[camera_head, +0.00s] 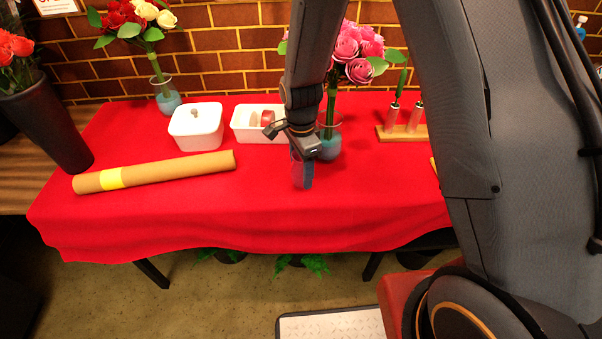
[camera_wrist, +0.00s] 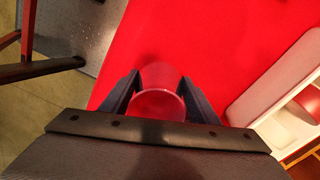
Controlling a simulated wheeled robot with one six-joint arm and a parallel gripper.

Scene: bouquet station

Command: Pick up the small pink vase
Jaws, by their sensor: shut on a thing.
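The small pink vase (camera_wrist: 160,75) is see-through and sits between the two dark fingers of my gripper (camera_wrist: 159,88) in the wrist view. A finger touches it on each side, and I look into its round opening. In the head view my gripper (camera_head: 302,168) points down over the front middle of the red-covered table (camera_head: 375,205). The vase there is small and mostly merged with the fingers and the red cloth. I cannot tell whether its base touches the cloth.
A clear vase of pink roses (camera_head: 331,148) stands just behind my gripper. A wooden rack (camera_head: 400,135) stands right. The front cloth is clear.

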